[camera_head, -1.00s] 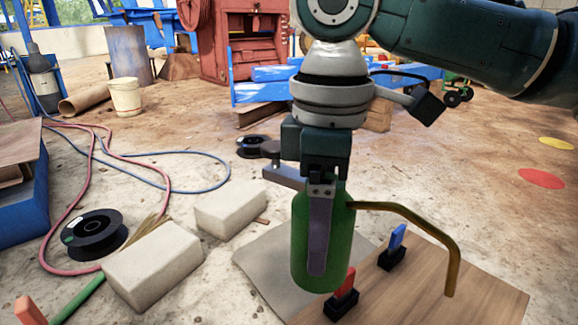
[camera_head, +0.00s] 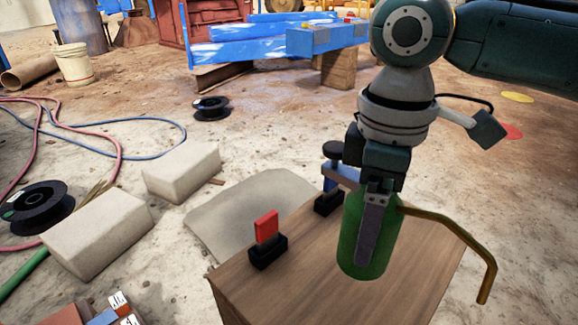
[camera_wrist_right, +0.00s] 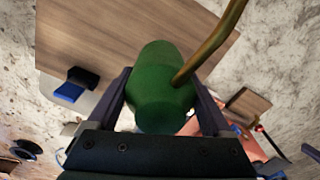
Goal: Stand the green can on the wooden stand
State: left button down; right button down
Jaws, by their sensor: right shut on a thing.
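My right gripper (camera_head: 375,200) is shut on the green can (camera_head: 366,250), with one finger showing along its near side. The can hangs upright and has a long bent brass spout (camera_head: 450,228) pointing right. In the head view it overlaps the right part of the wooden stand's top (camera_head: 320,285); I cannot tell whether its base touches the wood. The right wrist view shows the can (camera_wrist_right: 160,85) between both fingers, with the wooden top (camera_wrist_right: 120,30) beyond it at upper left. My left gripper is not in view.
A red tab (camera_head: 266,225) in a black holder stands on the wooden top's left part. A blue piece (camera_head: 341,175) is partly hidden behind the gripper. Pale blocks (camera_head: 98,235), a black reel (camera_head: 38,208) and hoses lie on the floor at left.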

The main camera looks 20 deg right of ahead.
notch_tip(320, 180, down, 8)
jog(key=b, duration=0.4)
jog(key=shift+f+b, duration=0.2)
jog(key=shift+b, duration=0.1)
jog(key=shift+r, duration=0.1)
grip_release()
